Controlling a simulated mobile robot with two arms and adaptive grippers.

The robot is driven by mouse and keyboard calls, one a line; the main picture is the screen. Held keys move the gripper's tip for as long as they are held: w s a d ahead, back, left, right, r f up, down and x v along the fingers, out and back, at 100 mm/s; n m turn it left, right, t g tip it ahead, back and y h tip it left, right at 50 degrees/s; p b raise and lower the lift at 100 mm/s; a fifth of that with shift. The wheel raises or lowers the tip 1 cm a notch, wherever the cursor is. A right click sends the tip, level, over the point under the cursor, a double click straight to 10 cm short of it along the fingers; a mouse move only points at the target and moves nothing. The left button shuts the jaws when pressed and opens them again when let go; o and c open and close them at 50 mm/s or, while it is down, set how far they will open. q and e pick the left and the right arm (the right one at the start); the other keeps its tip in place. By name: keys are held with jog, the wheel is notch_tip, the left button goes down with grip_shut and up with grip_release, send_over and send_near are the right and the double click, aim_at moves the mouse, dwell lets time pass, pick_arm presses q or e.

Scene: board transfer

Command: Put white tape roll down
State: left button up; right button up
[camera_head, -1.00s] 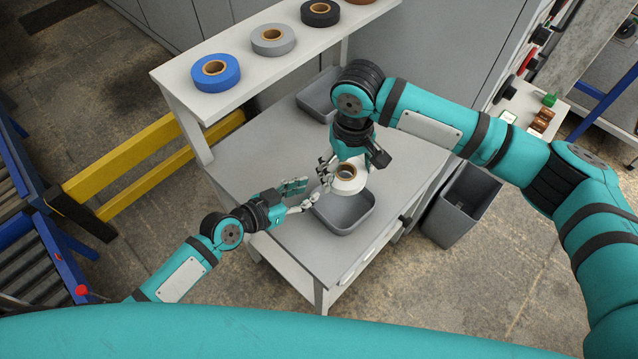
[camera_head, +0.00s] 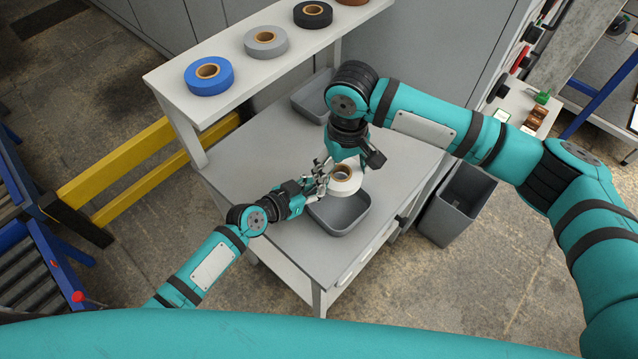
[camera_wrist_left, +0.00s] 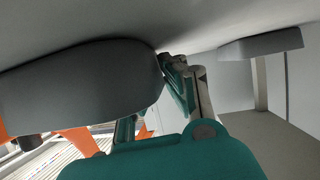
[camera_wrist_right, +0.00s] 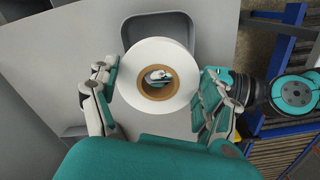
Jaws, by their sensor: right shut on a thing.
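The white tape roll (camera_head: 345,181) has a brown core. My right gripper (camera_head: 346,172) is shut on it and holds it over the left-back part of the grey front tray (camera_head: 345,222) on the table. In the right wrist view the roll (camera_wrist_right: 157,62) lies flat between the two fingers. My left gripper (camera_head: 316,184) is beside the roll and the tray's left rim, close to the right gripper's finger. In the left wrist view its fingers (camera_wrist_left: 188,85) are next to the tray's wall (camera_wrist_left: 80,80). Their opening is unclear.
A raised shelf holds blue (camera_head: 209,76), grey (camera_head: 266,42) and black (camera_head: 313,14) tape rolls. A second grey tray (camera_head: 312,97) sits at the back of the table. A grey bin (camera_head: 457,205) stands right of the table. The table's left part (camera_head: 240,165) is clear.

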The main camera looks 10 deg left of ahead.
dwell(0.4)
jog(key=m, duration=0.6)
send_over(369, 176)
notch_tip(369, 176, down, 8)
jog(key=shift+s+f, duration=0.1)
jog(key=shift+f, duration=2.45)
jog(key=shift+f, duration=0.1)
jog(key=o, duration=1.1)
jog(key=shift+o, duration=0.2)
